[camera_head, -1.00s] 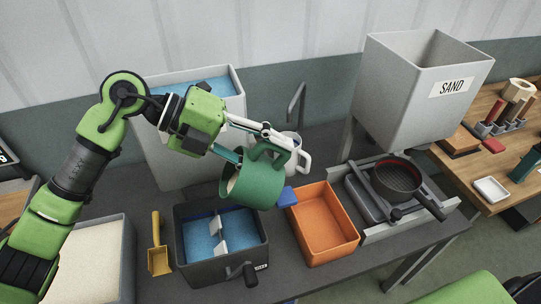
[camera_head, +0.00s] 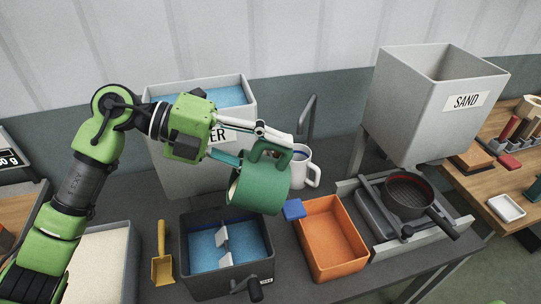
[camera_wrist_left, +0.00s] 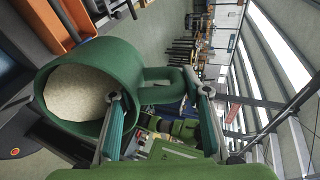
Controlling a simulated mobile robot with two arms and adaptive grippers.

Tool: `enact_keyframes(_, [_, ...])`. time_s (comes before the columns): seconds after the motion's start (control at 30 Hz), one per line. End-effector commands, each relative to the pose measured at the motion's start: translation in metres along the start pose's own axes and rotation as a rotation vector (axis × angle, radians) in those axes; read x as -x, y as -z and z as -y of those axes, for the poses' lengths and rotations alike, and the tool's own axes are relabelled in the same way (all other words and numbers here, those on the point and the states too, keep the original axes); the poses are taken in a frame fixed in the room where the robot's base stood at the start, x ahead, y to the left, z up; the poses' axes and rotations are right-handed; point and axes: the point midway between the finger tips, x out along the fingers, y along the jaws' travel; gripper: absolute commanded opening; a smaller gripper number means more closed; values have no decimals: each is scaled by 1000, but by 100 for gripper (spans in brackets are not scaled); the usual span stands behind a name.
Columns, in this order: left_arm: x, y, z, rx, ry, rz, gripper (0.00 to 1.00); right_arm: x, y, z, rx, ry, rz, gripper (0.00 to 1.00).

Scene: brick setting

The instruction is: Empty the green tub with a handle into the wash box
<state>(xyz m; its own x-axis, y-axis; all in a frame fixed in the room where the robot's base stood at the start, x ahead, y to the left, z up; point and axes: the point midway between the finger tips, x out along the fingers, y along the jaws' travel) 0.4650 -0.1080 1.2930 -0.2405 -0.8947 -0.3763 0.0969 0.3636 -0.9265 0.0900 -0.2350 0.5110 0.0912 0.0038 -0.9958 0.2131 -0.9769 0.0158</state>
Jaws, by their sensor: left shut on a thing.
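The green tub with a handle (camera_head: 262,188) hangs tilted in the air above the back right part of the wash box. My left gripper (camera_head: 272,143) is shut on its handle. In the left wrist view, the green tub (camera_wrist_left: 135,60) holds pale grainy material (camera_wrist_left: 78,92), and the gripper's fingertips (camera_wrist_left: 155,92) sit at the handle. The wash box (camera_head: 190,262) is a dark box with blue inside and pale paddles in the middle; its label is partly hidden by a crank. My right gripper is not in view.
An orange tray (camera_head: 333,240) with a blue block (camera_head: 293,209) at its corner stands right of the wash box. A white mug (camera_head: 301,170) stands behind the tub. A yellow scoop (camera_head: 162,268) lies to the left. Grey bins (camera_head: 425,105) and a pan (camera_head: 408,192) stand around.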

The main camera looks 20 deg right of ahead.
Motion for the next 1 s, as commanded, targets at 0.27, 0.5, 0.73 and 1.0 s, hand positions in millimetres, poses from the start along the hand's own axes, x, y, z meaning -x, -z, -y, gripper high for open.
enact_keyframes(0.27, [6, 0, 6, -1, 42, 0, 12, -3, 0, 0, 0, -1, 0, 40])
enact_keyframes(0.5, [12, 0, 8, 0, 75, 0, 12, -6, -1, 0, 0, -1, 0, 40])
enact_keyframes(0.73, [19, 0, 7, 1, 105, 0, 12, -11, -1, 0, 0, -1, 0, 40])
enact_keyframes(1.0, [28, 0, 7, -1, 142, 1, 12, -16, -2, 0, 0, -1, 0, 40])
